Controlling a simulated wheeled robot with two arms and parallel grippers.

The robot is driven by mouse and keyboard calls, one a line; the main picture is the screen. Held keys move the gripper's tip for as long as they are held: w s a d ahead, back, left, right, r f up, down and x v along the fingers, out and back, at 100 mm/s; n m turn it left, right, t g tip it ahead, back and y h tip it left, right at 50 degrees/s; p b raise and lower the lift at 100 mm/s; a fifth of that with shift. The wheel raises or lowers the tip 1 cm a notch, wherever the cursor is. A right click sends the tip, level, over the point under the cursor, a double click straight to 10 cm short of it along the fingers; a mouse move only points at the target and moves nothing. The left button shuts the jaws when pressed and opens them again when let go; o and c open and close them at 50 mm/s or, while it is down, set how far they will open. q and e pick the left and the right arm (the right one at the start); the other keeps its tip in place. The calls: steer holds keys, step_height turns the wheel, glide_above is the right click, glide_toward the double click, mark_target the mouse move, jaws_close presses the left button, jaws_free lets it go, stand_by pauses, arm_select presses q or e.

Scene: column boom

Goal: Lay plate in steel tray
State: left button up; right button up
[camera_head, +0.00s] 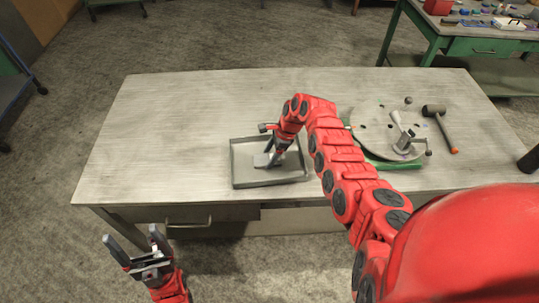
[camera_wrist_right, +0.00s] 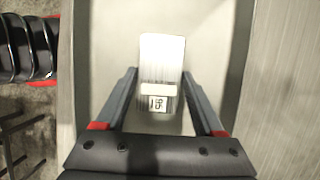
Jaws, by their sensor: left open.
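The steel tray (camera_head: 236,166) is a shallow grey tray near the front middle of the table. The plate (camera_head: 264,160) is a small pale metal piece in the tray area. In the right wrist view the plate (camera_wrist_right: 162,60) carries a white label with a number and appears over the tray floor (camera_wrist_right: 112,45). My right gripper (camera_head: 272,157) reaches down into the tray. Whether the plate touches the tray floor is hard to tell. My left gripper (camera_head: 133,247) is open and empty, in front of the table's left part.
Right of the tray are a round plate with holes (camera_head: 372,118), a metal clamp (camera_head: 405,138), a green piece (camera_head: 395,164) and a black mallet (camera_head: 440,125). A dark object (camera_head: 530,160) stands at the right edge. The table's left side (camera_head: 165,130) is clear.

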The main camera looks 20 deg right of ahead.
steer(key=o, duration=0.4)
steer(key=shift+o, duration=0.2)
steer(key=shift+r, duration=0.1)
